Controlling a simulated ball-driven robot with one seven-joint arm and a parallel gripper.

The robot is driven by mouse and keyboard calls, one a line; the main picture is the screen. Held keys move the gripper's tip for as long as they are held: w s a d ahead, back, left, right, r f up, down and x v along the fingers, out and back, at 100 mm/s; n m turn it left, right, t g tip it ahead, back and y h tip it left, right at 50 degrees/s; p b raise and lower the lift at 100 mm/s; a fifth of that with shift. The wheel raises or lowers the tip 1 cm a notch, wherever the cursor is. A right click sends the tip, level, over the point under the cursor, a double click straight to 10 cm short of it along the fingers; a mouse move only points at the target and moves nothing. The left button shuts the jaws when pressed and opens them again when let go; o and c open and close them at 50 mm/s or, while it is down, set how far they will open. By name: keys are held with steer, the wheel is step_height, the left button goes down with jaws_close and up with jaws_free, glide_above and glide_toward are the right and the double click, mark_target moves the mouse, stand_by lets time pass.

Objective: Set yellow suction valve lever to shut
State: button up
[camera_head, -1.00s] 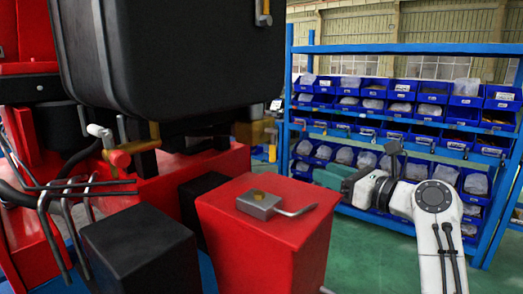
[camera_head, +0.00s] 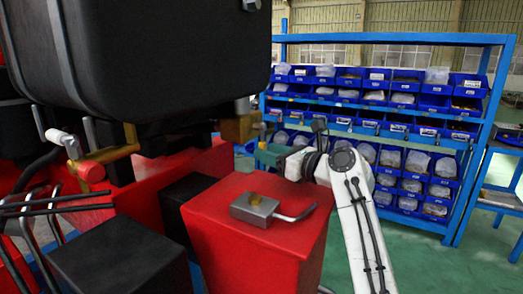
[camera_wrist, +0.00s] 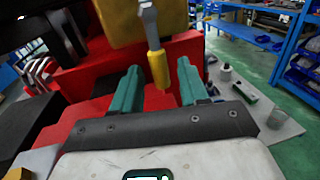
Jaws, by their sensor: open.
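The yellow suction valve lever (camera_wrist: 157,66) shows in the wrist view as a grey stem with a yellow grip, hanging down from a yellow block (camera_wrist: 132,22). My gripper (camera_wrist: 160,74) is open, with its teal fingers pointing at the block. The yellow grip appears between the two fingertips with gaps on both sides; whether it is at their depth I cannot tell. In the head view the yellow block (camera_head: 240,128) is partly visible behind the red box, and the lever cannot be made out. My gripper (camera_head: 270,153) shows there just beyond the red box, partly hidden.
A red box (camera_head: 260,225) with a grey metal piece and bent rod (camera_head: 258,209) stands in front. A large black tank (camera_head: 150,60) overhangs at the left. A blue rack (camera_head: 390,39) of bins stands behind; green floor is open at right.

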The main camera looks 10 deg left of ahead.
steer(key=shift+x, duration=1.45)
steer(key=shift+c, duration=0.2)
jaws_close()
